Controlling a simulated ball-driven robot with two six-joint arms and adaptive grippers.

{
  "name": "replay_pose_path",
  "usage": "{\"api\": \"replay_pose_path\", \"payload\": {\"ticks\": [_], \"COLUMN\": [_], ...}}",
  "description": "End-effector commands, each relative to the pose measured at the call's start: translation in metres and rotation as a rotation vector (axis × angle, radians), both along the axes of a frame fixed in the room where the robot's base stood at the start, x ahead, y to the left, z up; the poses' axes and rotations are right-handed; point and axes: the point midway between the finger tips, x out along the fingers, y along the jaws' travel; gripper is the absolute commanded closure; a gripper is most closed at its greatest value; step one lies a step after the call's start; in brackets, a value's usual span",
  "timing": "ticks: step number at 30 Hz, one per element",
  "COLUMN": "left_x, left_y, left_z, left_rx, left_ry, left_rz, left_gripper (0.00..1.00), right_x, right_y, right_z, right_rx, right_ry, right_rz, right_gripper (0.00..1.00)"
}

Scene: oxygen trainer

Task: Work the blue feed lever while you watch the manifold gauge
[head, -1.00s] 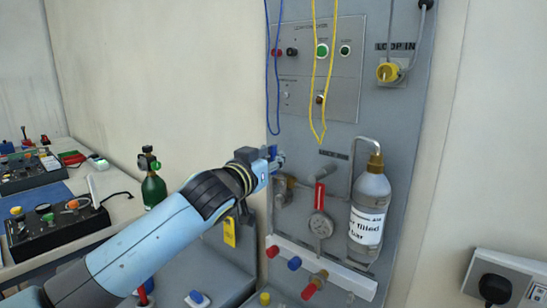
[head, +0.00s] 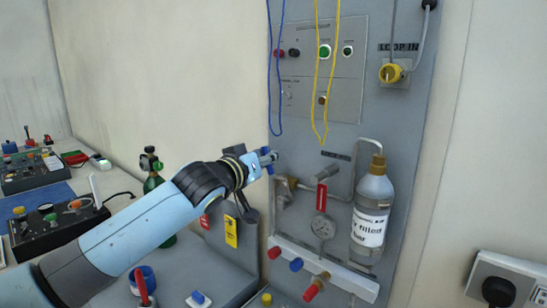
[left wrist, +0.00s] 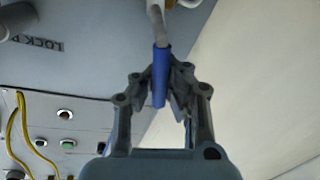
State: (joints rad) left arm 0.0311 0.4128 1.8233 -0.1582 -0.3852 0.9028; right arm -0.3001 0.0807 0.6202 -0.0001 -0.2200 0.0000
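The blue feed lever (head: 265,154) is at the tip of my left gripper (head: 262,162), at the left side of the grey panel. In the left wrist view the blue lever (left wrist: 160,74) lies between the two fingers of my left gripper (left wrist: 158,78), which are closed in around it. The manifold gauge (head: 322,226) is a round grey dial below the red lever, uncovered; its needle is too small to read. My right gripper is not in view.
A red-handled lever (head: 321,195) and a labelled bottle (head: 370,220) are to the right of my gripper. Blue and yellow cords (head: 323,110) hang above. A yellow tag (head: 231,231) hangs below my arm. A green cylinder (head: 152,182) stands behind it.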

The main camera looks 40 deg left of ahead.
Motion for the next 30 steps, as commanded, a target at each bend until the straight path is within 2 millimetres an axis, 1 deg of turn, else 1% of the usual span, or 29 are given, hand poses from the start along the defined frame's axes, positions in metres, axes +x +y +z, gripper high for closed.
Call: {"api": "replay_pose_path", "payload": {"ticks": [1, 7, 8, 15, 16, 25, 28, 30], "left_x": [-0.001, -0.001, -0.001, -0.001, -0.001, -0.003, -0.014, -0.026], "left_y": [0.001, 0.001, 0.001, 0.001, 0.001, 0.0, -0.001, -0.002], "left_z": [-0.003, -0.004, -0.004, -0.003, -0.002, -0.002, -0.002, -0.001], "left_rx": [-0.007, -0.006, -0.006, -0.004, -0.003, -0.002, 0.0, 0.001], "left_ry": [0.007, 0.007, 0.007, 0.005, 0.004, 0.004, 0.005, 0.006], "left_rz": [0.002, 0.002, 0.002, 0.001, 0.002, 0.001, 0.0, 0.0], "left_gripper": [1.0, 1.0, 0.97, 0.66, 0.63, 0.63, 0.63, 0.63], "right_x": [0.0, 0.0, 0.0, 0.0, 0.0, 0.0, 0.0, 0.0], "right_y": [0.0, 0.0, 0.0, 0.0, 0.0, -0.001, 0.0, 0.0], "right_z": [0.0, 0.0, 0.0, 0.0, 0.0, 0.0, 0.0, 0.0], "right_rx": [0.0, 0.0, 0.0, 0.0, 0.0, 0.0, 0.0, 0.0], "right_ry": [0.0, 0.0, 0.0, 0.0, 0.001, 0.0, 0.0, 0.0], "right_rz": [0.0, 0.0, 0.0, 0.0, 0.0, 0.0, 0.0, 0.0], "right_gripper": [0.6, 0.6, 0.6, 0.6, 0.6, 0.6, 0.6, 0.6]}}
